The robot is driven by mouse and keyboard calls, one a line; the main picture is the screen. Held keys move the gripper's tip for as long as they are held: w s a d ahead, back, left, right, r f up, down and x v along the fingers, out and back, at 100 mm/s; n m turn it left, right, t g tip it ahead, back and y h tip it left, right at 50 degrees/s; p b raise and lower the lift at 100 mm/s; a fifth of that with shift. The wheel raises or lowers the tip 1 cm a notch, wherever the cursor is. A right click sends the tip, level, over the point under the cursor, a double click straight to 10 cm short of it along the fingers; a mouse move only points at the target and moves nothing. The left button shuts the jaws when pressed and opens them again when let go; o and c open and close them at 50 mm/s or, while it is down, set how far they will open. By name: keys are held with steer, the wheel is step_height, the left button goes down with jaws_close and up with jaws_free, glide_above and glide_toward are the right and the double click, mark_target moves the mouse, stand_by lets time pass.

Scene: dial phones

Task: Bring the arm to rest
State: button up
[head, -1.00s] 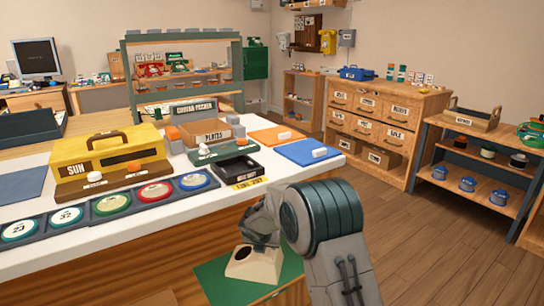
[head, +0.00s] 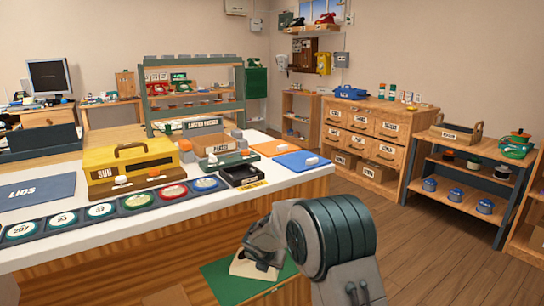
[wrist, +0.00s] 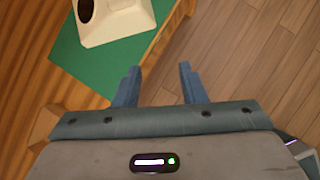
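My arm is folded in front of the white counter (head: 130,220), low at the bottom middle of the head view. My gripper (wrist: 157,85) shows in the wrist view with its two blue-grey fingers apart and nothing between them. It points down over the edge of a green-topped surface (wrist: 90,75) and the wood floor (wrist: 240,60). A cream block-shaped object with a dark round hole (wrist: 115,20) sits on the green surface, ahead of the fingers and apart from them. In the head view my arm partly covers this cream object (head: 245,268).
The counter carries a yellow SUN box (head: 130,168), a row of round dials (head: 138,201), a black tray (head: 240,175) and a blue mat (head: 303,161). A drawer cabinet (head: 372,135) and a shelf (head: 460,180) stand right. Open floor (head: 420,250) lies between.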

steer(key=s+d+r+m+g+p, duration=0.1)
steer(key=s+d+r+m+p, duration=0.35)
steer(key=r, duration=0.45)
steer(key=s+d+r+m+p, duration=0.4)
steer(key=s+r+m+p, duration=0.15)
steer(key=r, duration=0.45)
steer(key=s+d+r+m+g+p, duration=0.1)
steer(key=s+d+r+m+p, duration=0.4)
steer(key=r, duration=0.4)
steer(key=s+d+r+m+p, duration=0.1)
steer(key=s+r+m+p, duration=0.5)
steer(key=s, duration=0.5)
steer(key=s+d+r+m+g+y+p, duration=0.1)
steer(key=s+r+m+p, duration=0.6)
steer(key=s+r+m, duration=0.2)
steer(key=shift+s+d+m, duration=0.15)
steer(key=shift+s+m, duration=0.55)
steer(key=shift+s, duration=0.2)
